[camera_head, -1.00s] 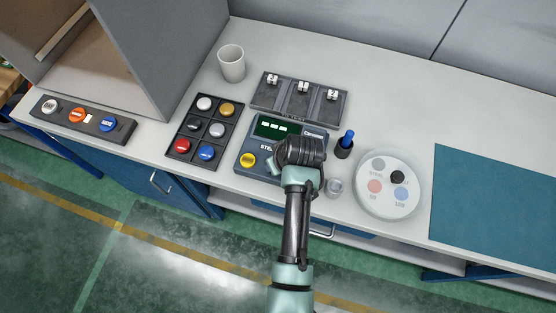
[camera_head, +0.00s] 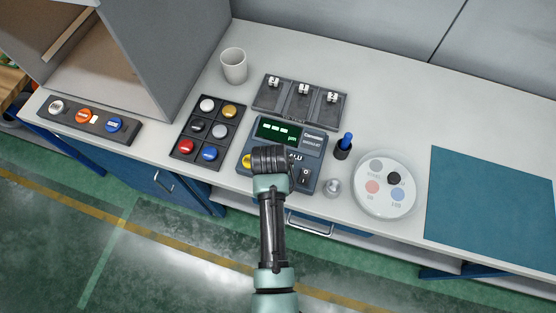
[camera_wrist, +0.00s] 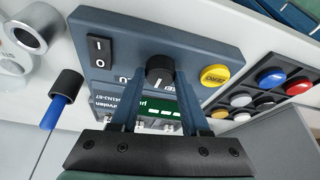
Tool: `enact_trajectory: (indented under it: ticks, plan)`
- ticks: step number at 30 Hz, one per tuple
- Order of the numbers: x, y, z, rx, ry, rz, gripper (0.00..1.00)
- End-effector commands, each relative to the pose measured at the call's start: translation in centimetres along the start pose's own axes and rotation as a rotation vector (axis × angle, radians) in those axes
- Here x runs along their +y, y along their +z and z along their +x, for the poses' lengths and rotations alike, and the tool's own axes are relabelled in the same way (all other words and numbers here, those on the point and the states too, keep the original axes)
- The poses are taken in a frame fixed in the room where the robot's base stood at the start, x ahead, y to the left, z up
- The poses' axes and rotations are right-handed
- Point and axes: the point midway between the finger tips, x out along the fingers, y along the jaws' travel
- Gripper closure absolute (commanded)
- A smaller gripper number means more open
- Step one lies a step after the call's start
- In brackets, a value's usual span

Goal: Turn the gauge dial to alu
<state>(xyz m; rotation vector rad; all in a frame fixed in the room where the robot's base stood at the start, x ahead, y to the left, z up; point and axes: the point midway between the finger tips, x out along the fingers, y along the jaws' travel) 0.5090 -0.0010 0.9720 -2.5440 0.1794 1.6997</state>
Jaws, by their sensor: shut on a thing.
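The gauge (camera_head: 312,150) is a blue-grey box with a lit green display (camera_head: 283,131). Its black dial (camera_wrist: 160,70) sits between my fingertips in the wrist view. My gripper (camera_wrist: 161,80) is shut on the dial. A pale mark on the dial faces the display side, but its exact setting is hard to tell. The ALU label (camera_head: 296,158) shows just right of my gripper (camera_head: 268,158) in the head view. There the gripper hides the dial and the STEEL label.
A yellow button (camera_wrist: 215,75) and a black rocker switch (camera_wrist: 99,50) flank the dial. A small metal ring (camera_head: 332,187) and a blue pen in a black holder (camera_head: 343,151) stand to the right. A tray of coloured caps (camera_head: 200,145) lies to the left.

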Motion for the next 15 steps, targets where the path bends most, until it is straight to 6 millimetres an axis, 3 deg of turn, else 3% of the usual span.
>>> enact_trajectory:
  ticks: [15]
  plan:
    - [-0.28, -0.15, 0.05, 0.002, 0.140, 0.339, 1.00]
